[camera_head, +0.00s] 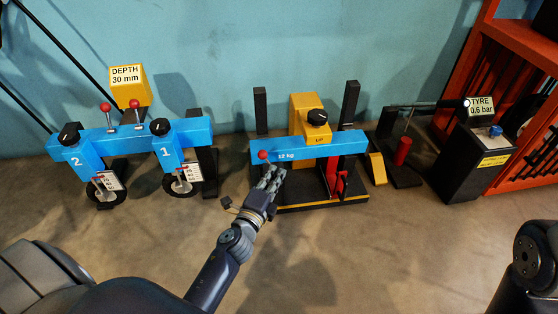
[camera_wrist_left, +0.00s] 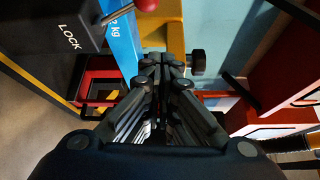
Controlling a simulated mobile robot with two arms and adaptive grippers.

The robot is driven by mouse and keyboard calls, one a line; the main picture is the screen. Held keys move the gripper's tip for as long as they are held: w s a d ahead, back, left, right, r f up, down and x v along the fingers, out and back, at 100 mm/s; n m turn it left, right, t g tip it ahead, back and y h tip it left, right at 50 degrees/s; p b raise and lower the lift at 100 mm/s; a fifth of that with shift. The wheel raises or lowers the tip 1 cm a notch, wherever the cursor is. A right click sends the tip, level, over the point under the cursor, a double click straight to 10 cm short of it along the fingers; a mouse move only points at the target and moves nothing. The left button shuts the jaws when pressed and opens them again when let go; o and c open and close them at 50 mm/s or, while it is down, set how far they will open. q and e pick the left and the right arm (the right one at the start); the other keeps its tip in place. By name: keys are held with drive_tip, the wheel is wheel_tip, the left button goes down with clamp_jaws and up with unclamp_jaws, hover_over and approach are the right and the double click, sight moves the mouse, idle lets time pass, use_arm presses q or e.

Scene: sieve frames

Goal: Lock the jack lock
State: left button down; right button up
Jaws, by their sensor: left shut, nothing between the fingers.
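The jack has a blue crossbar (camera_head: 340,146) marked "12 kg" and a yellow post with a black knob (camera_head: 317,117) above an "UP" label. A red ball-headed lever (camera_head: 262,155) sits at the bar's left end. In the left wrist view its red ball (camera_wrist_left: 146,5) shows at the top edge, on a metal stem near a dark block labelled "LOCK" (camera_wrist_left: 70,38). My left gripper (camera_head: 274,172) is shut and empty, just below and right of the red ball. In the left wrist view its closed fingertips (camera_wrist_left: 163,62) are apart from the ball. My right gripper is out of view.
A blue twin-gauge frame (camera_head: 132,138) with a "DEPTH 30 mm" sign (camera_head: 126,76) stands to the left. A black "TYRE 0.6 bar" stand (camera_head: 462,165) and an orange rack (camera_head: 525,50) are to the right. The floor in front is mostly clear.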

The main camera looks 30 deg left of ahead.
use_arm(q)
drive_tip(key=shift+s+d+f, duration=0.1)
drive_tip(key=shift+s+f, duration=0.1)
drive_tip(key=shift+s, duration=0.4)
drive_tip(key=shift+s+d+f, duration=0.1)
drive_tip(key=shift+s+f, duration=0.05)
drive_tip(key=shift+s, duration=0.45)
